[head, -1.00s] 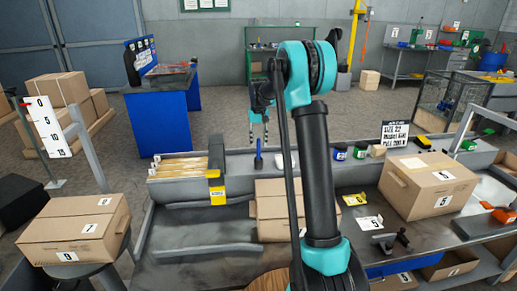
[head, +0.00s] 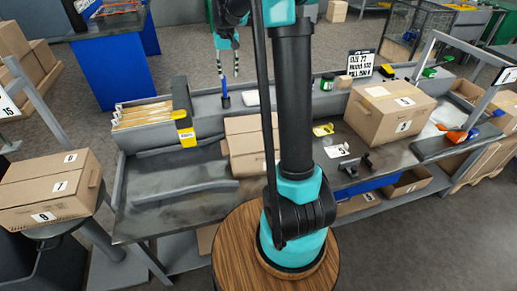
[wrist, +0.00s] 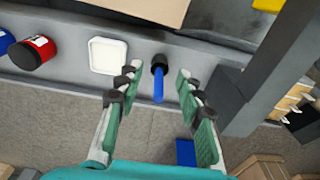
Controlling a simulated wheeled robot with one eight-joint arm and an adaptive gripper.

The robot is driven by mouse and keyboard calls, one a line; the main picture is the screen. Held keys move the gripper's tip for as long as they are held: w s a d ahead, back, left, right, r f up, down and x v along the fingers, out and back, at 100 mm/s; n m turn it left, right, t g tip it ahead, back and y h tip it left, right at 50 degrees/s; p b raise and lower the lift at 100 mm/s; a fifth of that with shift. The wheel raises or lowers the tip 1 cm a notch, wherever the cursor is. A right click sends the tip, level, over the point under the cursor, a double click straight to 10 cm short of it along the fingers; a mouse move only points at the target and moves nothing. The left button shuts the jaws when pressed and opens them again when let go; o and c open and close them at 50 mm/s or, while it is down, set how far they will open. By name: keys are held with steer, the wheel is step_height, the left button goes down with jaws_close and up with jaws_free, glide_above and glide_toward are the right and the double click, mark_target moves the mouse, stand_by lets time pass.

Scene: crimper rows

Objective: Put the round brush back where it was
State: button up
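The round brush (head: 225,97) looks like a slim blue stick with a dark end. It stands upright on the grey back ledge of the workbench, right of the file box. In the wrist view the brush (wrist: 158,85) lies between my fingers with clear gaps on both sides, its blue end towards the camera. My gripper (head: 229,76) is open and points down just above the brush in the head view; it also shows in the wrist view (wrist: 159,88). It holds nothing. Whether the fingertips reach down past the brush's top is hard to tell.
A white square dish (wrist: 108,55) and a red jar (wrist: 33,52) sit beside the brush on the ledge. The file box (head: 142,115) with a yellow tag stands to its left. Cardboard boxes (head: 390,112) stand on the bench. Bare floor lies behind the ledge.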

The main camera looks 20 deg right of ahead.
steer(key=s+d+f+t, duration=0.1)
steer(key=s+f, duration=0.4)
steer(key=s, duration=0.6)
steer(key=s+d+f+t, duration=0.1)
steer(key=s+f, duration=0.4)
steer(key=s, duration=0.7)
steer(key=s+f+t, duration=0.1)
steer(key=s+f, duration=0.4)
steer(key=s, duration=0.6)
steer(key=shift+s+d, duration=0.25)
steer(key=shift+d, duration=0.15)
steer(key=shift+d, duration=0.1)
